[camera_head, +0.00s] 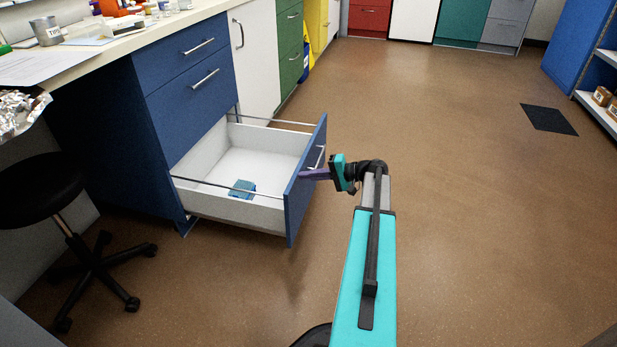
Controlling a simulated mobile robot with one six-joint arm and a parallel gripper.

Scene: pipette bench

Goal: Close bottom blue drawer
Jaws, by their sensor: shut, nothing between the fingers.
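The bottom blue drawer (292,217) is pulled well out of the blue cabinet (140,105). Its white inside shows, with a small blue object (242,189) lying on the drawer floor. The drawer's handle (320,158) is on the outer side of its front panel. My gripper (306,174) is shut and empty, with its purple fingers pointing left at the outer face of the drawer front, just below the handle. The fingertips are at or very close to the panel; I cannot tell whether they touch it. My arm reaches in from the bottom of the view.
The two blue drawers above (188,70) are shut. A black stool (45,190) stands left of the open drawer. A counter (120,42) with bottles and papers runs above the cabinets. The brown floor (450,150) to the right is clear, apart from a dark mat (548,119) near a blue shelf.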

